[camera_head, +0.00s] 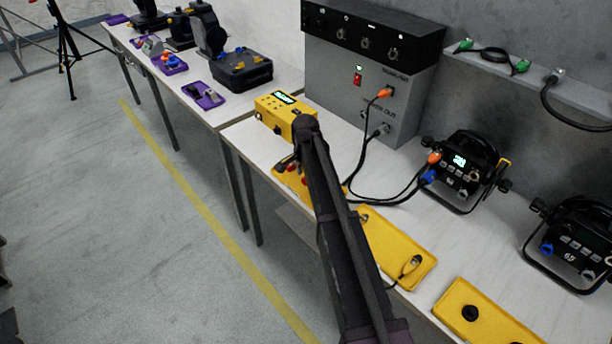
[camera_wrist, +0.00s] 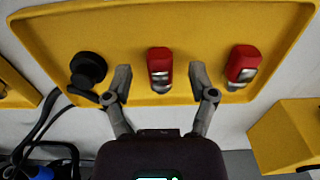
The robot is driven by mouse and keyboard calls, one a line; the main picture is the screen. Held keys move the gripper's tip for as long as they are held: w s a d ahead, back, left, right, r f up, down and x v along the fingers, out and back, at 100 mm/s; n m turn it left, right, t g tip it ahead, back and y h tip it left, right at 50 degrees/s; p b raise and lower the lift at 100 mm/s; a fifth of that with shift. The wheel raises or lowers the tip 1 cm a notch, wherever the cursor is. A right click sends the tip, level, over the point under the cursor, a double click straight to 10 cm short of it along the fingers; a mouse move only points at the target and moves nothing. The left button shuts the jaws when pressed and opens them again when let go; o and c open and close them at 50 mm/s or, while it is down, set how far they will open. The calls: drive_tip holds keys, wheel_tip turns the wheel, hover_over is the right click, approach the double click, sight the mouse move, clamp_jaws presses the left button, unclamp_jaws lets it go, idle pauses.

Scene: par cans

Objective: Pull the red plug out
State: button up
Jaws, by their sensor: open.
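In the wrist view a yellow tray (camera_wrist: 205,28) holds two red-bodied plugs with metal ends, a middle one (camera_wrist: 159,62) and a right one (camera_wrist: 243,62), and a round black connector (camera_wrist: 88,69) at left. My gripper (camera_wrist: 160,80) is open, with one finger on each side of the middle red plug. I cannot tell whether the fingers touch it. In the head view my arm hides much of this tray (camera_head: 283,178); small red parts (camera_head: 291,168) show beside the gripper.
A yellow box with a lit display (camera_head: 285,112) stands behind the tray. A grey power unit (camera_head: 335,85) has an orange plug (camera_head: 385,92) in its front. Two black lamps (camera_head: 465,170) stand at right. More yellow trays (camera_head: 400,245) line the table's front edge. Black cables lie nearby.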

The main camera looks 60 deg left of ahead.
drive_tip(key=shift+r, duration=0.2)
wheel_tip(320, 180, up, 11)
drive_tip(key=p, duration=1.2)
drive_tip(key=w+d, duration=0.6)
drive_tip(key=d, duration=0.6)
drive_tip(key=w+d+r, duration=0.1)
drive_tip(key=w+d, duration=0.5)
drive_tip(key=d, duration=0.6)
drive_tip(key=shift+w+d+p, duration=0.15)
drive_tip(key=shift+w+p, duration=0.05)
drive_tip(key=shift+p, duration=0.1)
drive_tip(key=shift+r, duration=0.1)
